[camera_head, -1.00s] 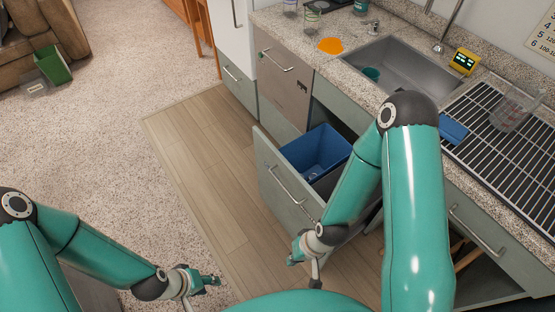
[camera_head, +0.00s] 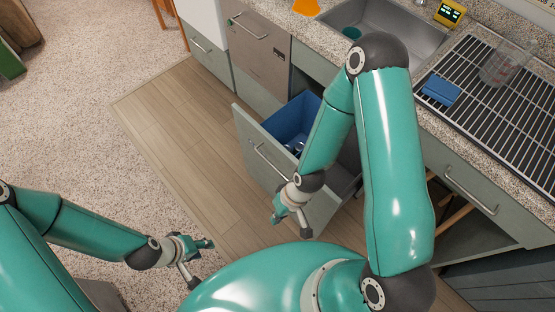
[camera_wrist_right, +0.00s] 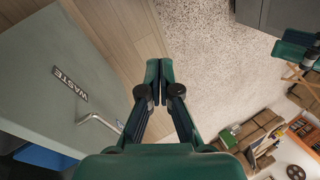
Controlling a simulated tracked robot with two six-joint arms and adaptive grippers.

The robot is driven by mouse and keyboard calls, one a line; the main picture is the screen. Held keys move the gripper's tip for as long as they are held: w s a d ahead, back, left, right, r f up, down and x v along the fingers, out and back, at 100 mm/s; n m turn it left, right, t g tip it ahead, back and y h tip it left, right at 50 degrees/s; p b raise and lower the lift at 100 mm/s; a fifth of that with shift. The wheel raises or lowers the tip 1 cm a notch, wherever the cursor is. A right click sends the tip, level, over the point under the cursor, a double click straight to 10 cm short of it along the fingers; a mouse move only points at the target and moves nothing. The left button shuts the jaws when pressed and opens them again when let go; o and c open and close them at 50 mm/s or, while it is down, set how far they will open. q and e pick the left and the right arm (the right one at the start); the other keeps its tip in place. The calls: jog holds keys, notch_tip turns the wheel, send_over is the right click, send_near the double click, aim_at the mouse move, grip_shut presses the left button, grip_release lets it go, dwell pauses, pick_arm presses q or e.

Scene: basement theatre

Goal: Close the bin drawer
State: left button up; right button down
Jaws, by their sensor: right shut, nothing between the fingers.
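The bin drawer (camera_head: 262,150) stands pulled out from under the counter, with a grey-green front and a metal bar handle. A blue bin (camera_head: 290,122) sits inside it. In the right wrist view the drawer front (camera_wrist_right: 60,75) fills the left side, with a WASTE label and the handle (camera_wrist_right: 100,121). My right gripper (camera_head: 282,214) is in front of the drawer near its right end. In the wrist view its fingers (camera_wrist_right: 159,75) are together and empty, beside the drawer front; no contact shows. My left gripper (camera_head: 197,262) is empty, left of the drawer; its finger opening is unclear.
The counter with sink (camera_head: 385,35) and black drying rack (camera_head: 500,95) runs above the drawer. A dishwasher-like panel (camera_head: 250,50) is left of it. Wood floor (camera_head: 185,130) lies clear before the drawer, with carpet (camera_head: 70,130) beyond.

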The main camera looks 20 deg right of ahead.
jog(key=w+a+f+n+g+h+b, duration=0.25)
jog(key=f+n+h+b, duration=0.45)
jog(key=n, duration=0.7)
jog(key=w+r+n+t+h+b, duration=0.65)
jog(key=w+r+n, duration=0.2)
jog(key=w, duration=0.45)
jog(key=p, duration=0.1)
send_near(284, 158)
jog(key=shift+m+g+y, duration=0.4)
jog(key=shift+m+y, duration=0.05)
jog(key=x, duration=0.5)
jog(key=shift+w+d, duration=0.3)
jog(key=shift+d, duration=0.35)
